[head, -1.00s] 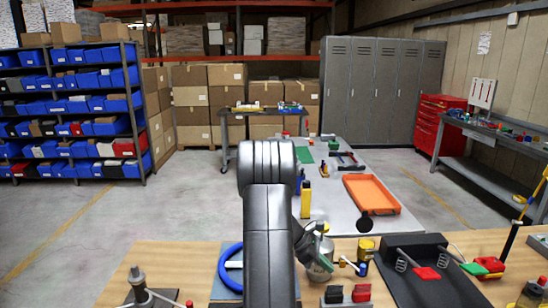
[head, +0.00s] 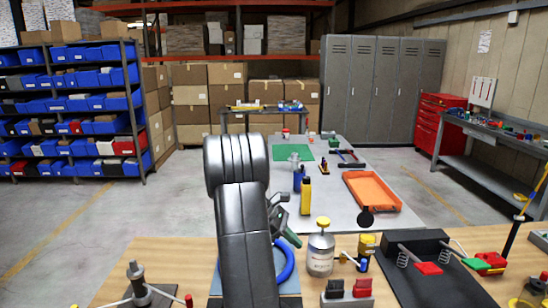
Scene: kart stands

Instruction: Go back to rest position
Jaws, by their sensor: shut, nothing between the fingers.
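My arm rises from the bottom of the head view, its dark grey links bent at the top. My gripper (head: 291,237) shows partly, just right of the arm, with greenish tips pointing down and right. It is shut and empty. It hangs above the wooden bench (head: 170,262), left of a silver canister (head: 320,256) with a yellow cap, and apart from it. The arm hides part of the gripper and part of a blue ring (head: 286,264).
Red and black blocks (head: 348,290) stand on the bench, with a black board (head: 425,275) to the right. A clamp-like stand (head: 138,285) is at front left. Behind are a grey table with an orange tray (head: 371,191), yellow and blue bottles, and open floor at left.

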